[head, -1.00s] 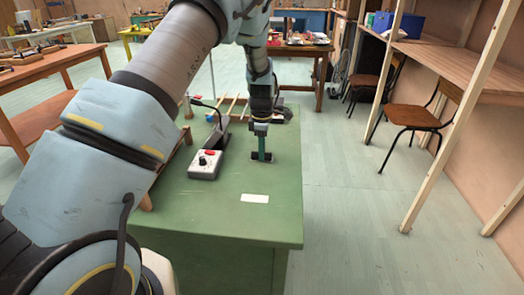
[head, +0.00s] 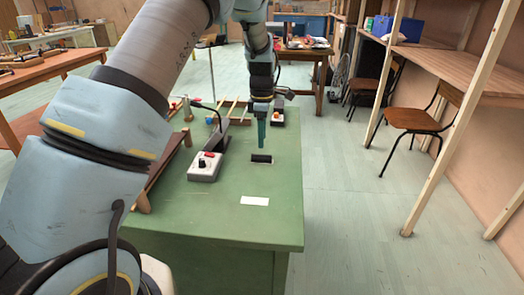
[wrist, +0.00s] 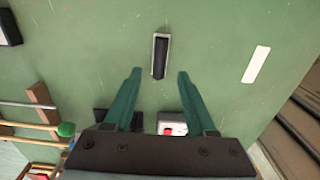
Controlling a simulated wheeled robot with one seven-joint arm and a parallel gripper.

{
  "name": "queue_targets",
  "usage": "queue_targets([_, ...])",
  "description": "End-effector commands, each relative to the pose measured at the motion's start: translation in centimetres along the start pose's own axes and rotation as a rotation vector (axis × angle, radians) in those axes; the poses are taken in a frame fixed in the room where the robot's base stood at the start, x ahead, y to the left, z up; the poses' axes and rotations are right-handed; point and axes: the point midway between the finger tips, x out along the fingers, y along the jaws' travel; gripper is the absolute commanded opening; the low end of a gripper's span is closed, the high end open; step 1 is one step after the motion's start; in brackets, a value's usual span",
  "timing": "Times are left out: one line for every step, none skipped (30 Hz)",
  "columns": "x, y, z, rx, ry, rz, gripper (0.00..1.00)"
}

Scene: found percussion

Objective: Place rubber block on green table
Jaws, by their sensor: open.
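The black rubber block (head: 261,158) lies on the green table (head: 230,225), with a thin pale border showing around it. In the wrist view the block (wrist: 160,58) lies just beyond my fingertips, lined up with the gap between them. My gripper (head: 261,147) points down above the block, its teal fingers apart from it. In the wrist view my gripper (wrist: 160,73) is open, with nothing between its fingers.
A white rectangle (head: 255,201) lies on the table nearer me. Another box (head: 278,117) and wooden sticks (head: 235,106) are farther back. The table's right side is clear.

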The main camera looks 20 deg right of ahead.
Motion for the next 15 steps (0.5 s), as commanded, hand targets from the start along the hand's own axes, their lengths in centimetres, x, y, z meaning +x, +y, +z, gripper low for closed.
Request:
queue_targets([-1.1,0.1,0.1,0.001,-0.001,0.004,0.56])
queue_targets([-1.6,0.1,0.1,0.001,-0.001,0.004,0.56])
queue_targets([-2.3,0.1,0.1,0.001,-0.001,0.003,0.56])
queue_targets([-2.8,0.1,0.0,0.001,-0.001,0.004,0.56])
queue_targets([-3.3,0.1,0.0,0.001,-0.001,0.003,0.56])
queue_targets([-3.8,0.1,0.0,0.0,0.0,0.002,0.56])
queue_targets([-4.1,0.1,0.0,0.0,0.0,0.002,0.56])
queue_targets([-4.4,0.1,0.0,0.0,0.0,0.002,0.56])
queue_targets([-4.7,0.0,0.0,0.0,0.0,0.001,0.56])
queue_targets([-4.9,0.0,0.0,0.0,0.0,0.001,0.56])
queue_targets([-5.1,0.0,0.0,0.0,0.0,0.001,0.56])
queue_targets([-5.2,0.0,0.0,0.0,0.0,0.0,0.56])
queue_targets([-5.3,0.0,0.0,0.0,0.0,0.0,0.56])
queue_targets([-5.3,0.0,0.0,0.0,0.0,0.0,0.56])
queue_targets([-5.3,0.0,0.0,0.0,0.0,-0.001,0.56])
